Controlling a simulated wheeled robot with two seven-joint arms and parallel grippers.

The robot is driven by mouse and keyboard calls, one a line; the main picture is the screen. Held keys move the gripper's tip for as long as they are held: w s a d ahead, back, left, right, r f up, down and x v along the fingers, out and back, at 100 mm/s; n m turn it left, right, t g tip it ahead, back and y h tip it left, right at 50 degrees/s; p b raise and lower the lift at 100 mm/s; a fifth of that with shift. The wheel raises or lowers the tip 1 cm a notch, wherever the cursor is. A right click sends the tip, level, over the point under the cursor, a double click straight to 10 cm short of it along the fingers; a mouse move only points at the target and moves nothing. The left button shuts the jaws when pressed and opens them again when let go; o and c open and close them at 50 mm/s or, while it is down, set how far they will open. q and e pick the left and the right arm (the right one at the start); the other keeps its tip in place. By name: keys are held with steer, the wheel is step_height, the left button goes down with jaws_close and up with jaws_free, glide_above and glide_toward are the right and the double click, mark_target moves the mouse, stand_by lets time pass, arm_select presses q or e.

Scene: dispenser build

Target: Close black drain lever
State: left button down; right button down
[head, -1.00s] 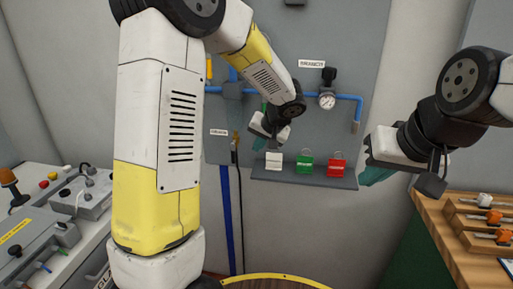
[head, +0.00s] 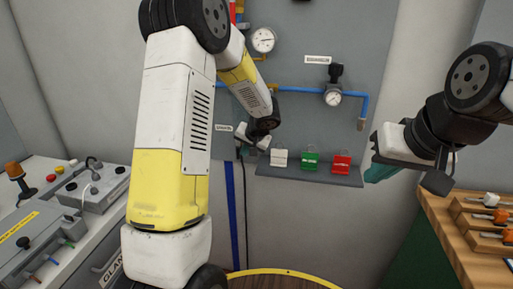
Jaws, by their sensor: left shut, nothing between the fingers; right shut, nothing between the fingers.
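A white label (head: 224,127) sits on the grey wall panel, its text too small to read surely. Just right of and below it is a small dark fitting (head: 240,152), which I take for the black drain lever; a thin black cable hangs beneath it. My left gripper (head: 249,146) is shut and empty, right at this fitting, and partly covers it. I cannot tell whether they touch or how the lever is turned. My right gripper (head: 382,172) is shut and empty, far to the right, in front of the wall.
A shelf (head: 310,176) below holds a white, a green and a red padlock. A blue pipe (head: 300,92) with a gauge (head: 333,97) runs above. A grey control console (head: 50,225) stands left, a wooden bench (head: 440,230) right.

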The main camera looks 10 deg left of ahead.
arm_select(q)
steer(key=shift+a+f+y, duration=0.15)
steer(key=shift+f+y, duration=0.1)
steer(key=shift+y, duration=0.55)
steer(key=a+m+t+y, duration=0.1)
steer(key=m+y, duration=0.1)
steer(key=y, duration=0.2)
steer(key=a+m+t+y, duration=0.2)
steer(key=y, duration=0.2)
steer(key=a+m+t+y, duration=0.2)
steer(key=y, duration=0.2)
steer(key=shift+a, duration=0.25)
stand_by(0.7)
steer(key=shift+a+r, duration=0.1)
stand_by(0.4)
